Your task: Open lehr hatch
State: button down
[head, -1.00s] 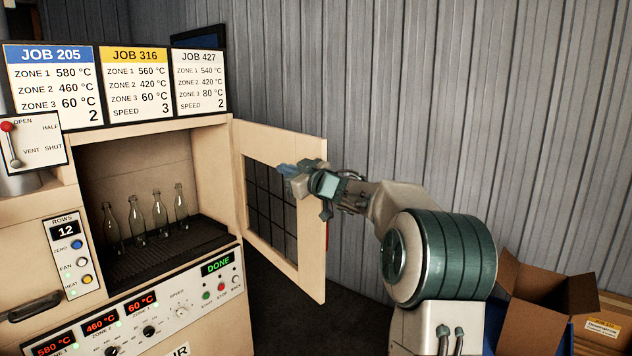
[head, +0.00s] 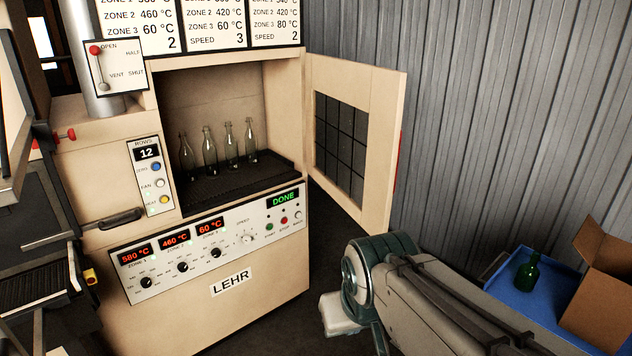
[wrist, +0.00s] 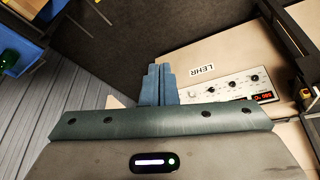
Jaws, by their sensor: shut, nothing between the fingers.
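The lehr hatch (head: 391,150) is a cream door with a dark gridded window, hinged at the right side of the opening. It stands swung wide open to the right. Inside the lehr (head: 265,315), several clear glass bottles (head: 209,150) stand upright on a dark belt. My gripper (wrist: 157,68) shows in the wrist view with its blue fingers together and nothing between them. It points toward the lehr's front and LEHR label, apart from the hatch. In the head view my arm is at the lower right and the fingers are not visible.
A blue tray (head: 550,299) with a green bottle (head: 528,271) lies at the right beside an open cardboard box (head: 602,300). A corrugated grey wall (head: 500,130) stands behind. A black handle (head: 120,218) juts from the lehr's left front. Dark floor lies below the hatch.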

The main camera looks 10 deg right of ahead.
aim_at(378, 92)
jog(key=u, duration=0.25)
jog(key=i, duration=0.85)
jog(key=z, duration=0.2)
